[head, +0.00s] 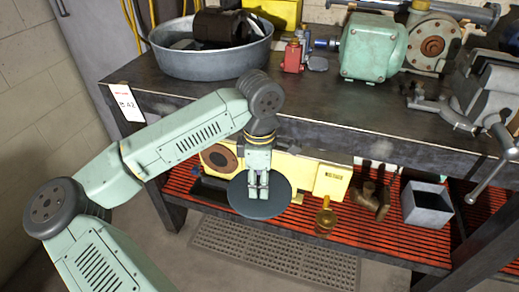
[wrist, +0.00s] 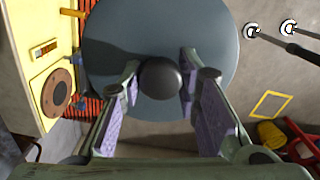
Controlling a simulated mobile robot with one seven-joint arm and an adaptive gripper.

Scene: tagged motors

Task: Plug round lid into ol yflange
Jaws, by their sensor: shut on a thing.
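The round lid is a flat blue-grey disc (head: 240,206) with a black knob at its middle. It fills the upper middle of the wrist view (wrist: 110,40), where the knob (wrist: 160,78) sits between my fingers. My gripper (head: 258,190) is shut on the knob and holds the lid in front of the lower shelf, below the bench edge. A yellow housing with a round brown flange (head: 219,158) is behind and left of the lid. The flange also shows at the left of the wrist view (wrist: 57,92), apart from the lid. The lid and gripper hide part of the housing.
The dark bench top (head: 310,95) overhangs the red slatted shelf (head: 385,238). A brass fitting (head: 325,218), a brown valve (head: 371,197) and a grey box (head: 427,204) stand right of the lid. A metal basin (head: 212,65) and green motor (head: 373,47) stand on the bench.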

